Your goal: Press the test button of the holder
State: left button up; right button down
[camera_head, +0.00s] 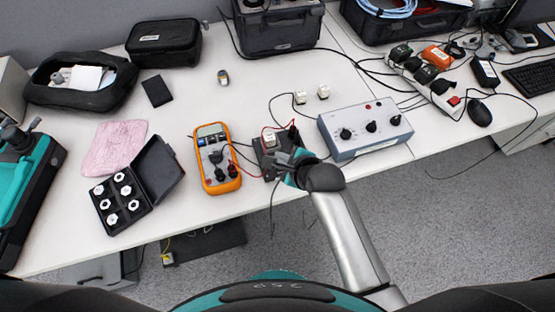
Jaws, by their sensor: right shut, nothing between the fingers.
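The holder (260,158) is a small dark block on the white table, just right of the orange multimeter, with a small white cube (269,138) on it and wires running to it. My right gripper (279,160) is at the holder's right front part, shut and empty, with its fingers over or against it. It covers part of the holder. The test button is not visible, and I cannot tell whether the fingertips touch it. My left gripper is not in view.
The orange multimeter (212,143) stands close left of the holder. A grey-blue box with knobs (352,150) stands to the right. Two small white cubes (323,91) lie behind. An open black case (171,170) with several white pieces is at left. Loose cables cross the table.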

jog(key=shift+f, duration=0.15)
jog(key=shift+f, duration=0.3)
dwell(0.6)
jog(key=shift+r, duration=0.1)
jog(key=shift+r+p, duration=0.35)
jog(key=shift+p, duration=0.5)
notch_tip(320, 180, up, 6)
jog(key=p, duration=0.7)
jog(key=shift+p, duration=0.35)
